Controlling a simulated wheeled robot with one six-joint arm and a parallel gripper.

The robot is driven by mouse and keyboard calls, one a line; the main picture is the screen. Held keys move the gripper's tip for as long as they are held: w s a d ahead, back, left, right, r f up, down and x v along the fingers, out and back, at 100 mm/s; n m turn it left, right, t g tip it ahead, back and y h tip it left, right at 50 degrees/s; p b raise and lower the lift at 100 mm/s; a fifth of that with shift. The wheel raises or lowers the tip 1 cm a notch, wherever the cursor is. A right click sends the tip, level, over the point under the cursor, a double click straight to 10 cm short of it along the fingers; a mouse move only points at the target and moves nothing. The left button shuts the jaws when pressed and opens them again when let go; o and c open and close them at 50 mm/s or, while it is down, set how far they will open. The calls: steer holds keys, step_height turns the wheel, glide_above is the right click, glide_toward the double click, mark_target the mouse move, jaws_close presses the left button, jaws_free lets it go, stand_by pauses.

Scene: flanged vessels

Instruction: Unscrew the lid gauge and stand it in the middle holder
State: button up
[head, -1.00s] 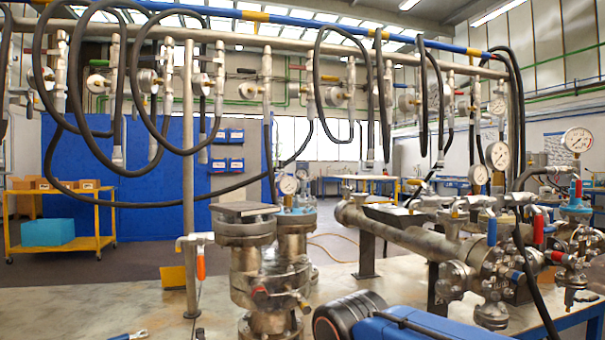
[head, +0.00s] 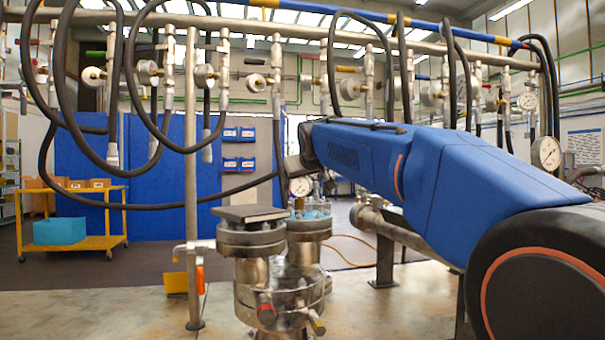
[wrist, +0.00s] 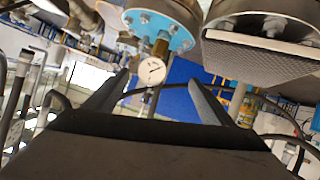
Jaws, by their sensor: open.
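The lid gauge (head: 300,187) has a round white dial and stands on the blue lid (head: 318,213) of the rear flanged vessel. In the wrist view, which looks turned over, the gauge (wrist: 151,72) shows below the blue lid (wrist: 165,28). My gripper (wrist: 159,80) is open, with one finger on either side of the dial in the picture. The dial looks beyond the fingertips, and I see no contact. In the head view my arm hides most of the gripper. I cannot make out the middle holder in either view.
A square plate (head: 250,213) tops the front vessel, close beside the gauge; its ridged face (wrist: 262,52) fills the upper right of the wrist view. Black hoses (head: 150,195) loop near my wrist. A pipe post (head: 191,150) stands left. The bench (head: 100,318) front left is clear.

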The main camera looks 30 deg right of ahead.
mark_target(297, 189)
steer(key=r+x, duration=0.1)
steer(key=x, duration=0.5)
steer(key=r+x, duration=0.1)
steer(key=x, duration=0.5)
steer(key=w+d+r+x, duration=0.1)
steer(key=x, duration=0.6)
steer(key=shift+w+r, duration=0.15)
steer(key=shift+r, duration=0.05)
steer(key=c, duration=1.3)
